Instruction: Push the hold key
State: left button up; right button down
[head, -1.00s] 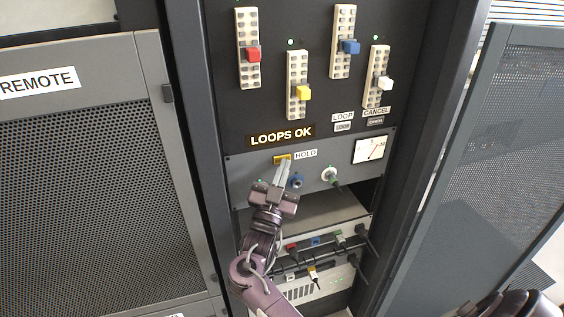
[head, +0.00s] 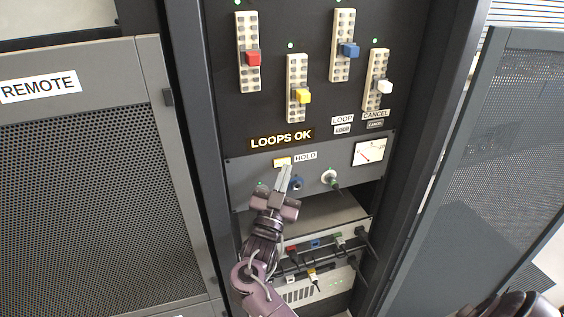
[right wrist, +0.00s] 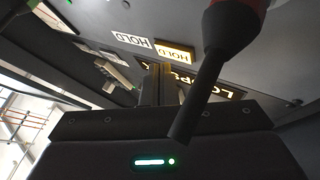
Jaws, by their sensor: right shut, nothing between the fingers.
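The hold key (head: 282,161) is a small rectangular key on the grey panel, left of the white HOLD label (head: 306,156). It glows pale yellow. My right gripper (head: 285,168) is shut and empty, its fingertips just below and right of the key in the head view. A small gap seems to show there; I cannot tell the depth. In the right wrist view the lit key (right wrist: 174,52) reads HOLD beside its label (right wrist: 131,40), with my gripper (right wrist: 160,75) in front of the panel. My left gripper is not in view.
A meter (head: 370,150) is at right. A dark red-ended rod (right wrist: 212,70) crosses the wrist view close up.

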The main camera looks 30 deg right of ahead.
jog(key=shift+s, duration=0.1)
jog(key=s, duration=0.2)
jog(key=s+a+p, duration=0.1)
jog(key=s+p, duration=0.1)
jog(key=s, duration=0.1)
jog(key=shift+s+a, duration=0.25)
jog(key=shift+s, duration=0.1)
dwell(0.5)
